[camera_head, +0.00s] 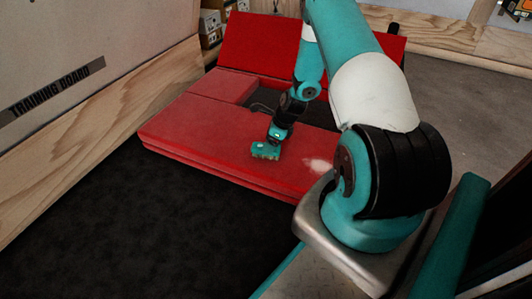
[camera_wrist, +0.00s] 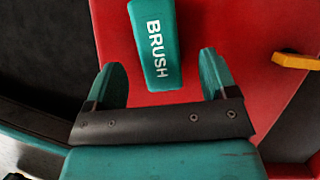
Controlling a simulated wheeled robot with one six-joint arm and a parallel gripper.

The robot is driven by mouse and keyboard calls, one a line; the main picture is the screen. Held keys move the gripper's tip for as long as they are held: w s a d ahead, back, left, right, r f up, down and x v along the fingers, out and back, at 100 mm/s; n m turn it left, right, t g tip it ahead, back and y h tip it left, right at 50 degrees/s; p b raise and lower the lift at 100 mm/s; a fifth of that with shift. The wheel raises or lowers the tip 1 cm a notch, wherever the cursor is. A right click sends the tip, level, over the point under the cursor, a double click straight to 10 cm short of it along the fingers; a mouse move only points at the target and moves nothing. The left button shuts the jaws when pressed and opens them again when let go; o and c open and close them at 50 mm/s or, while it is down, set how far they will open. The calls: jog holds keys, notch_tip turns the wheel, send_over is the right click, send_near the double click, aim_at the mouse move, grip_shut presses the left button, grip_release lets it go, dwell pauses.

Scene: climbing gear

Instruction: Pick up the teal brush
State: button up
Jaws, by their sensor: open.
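The teal brush (camera_wrist: 154,35), marked BRUSH in white letters, lies on the red mat in the wrist view. Its far end is cut off by the top edge. My gripper (camera_wrist: 161,62) is open, with its two teal fingers apart. The brush's near end shows in the space between the fingers, and no finger appears to touch it. In the head view my gripper (camera_head: 266,151) is low over the front part of the mat; there I cannot tell the brush from the teal gripper.
The red folded mat (camera_head: 190,138) lies on the dark floor, with a raised back panel. A yellow-orange object (camera_wrist: 296,61) shows at the right in the wrist view. A wooden training board (camera_head: 85,85) stands on the left. A white patch (camera_head: 318,165) marks the mat. The dark floor in front is clear.

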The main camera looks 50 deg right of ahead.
aim_at(256, 149)
jog(key=b+x, duration=0.3)
jog(key=x, duration=0.1)
jog(key=shift+a+f, duration=0.1)
jog(key=shift+f, duration=0.1)
jog(key=shift+r, duration=0.15)
jog(key=shift+f, duration=0.25)
jog(key=shift+c, duration=0.4)
jog(key=c, duration=1)
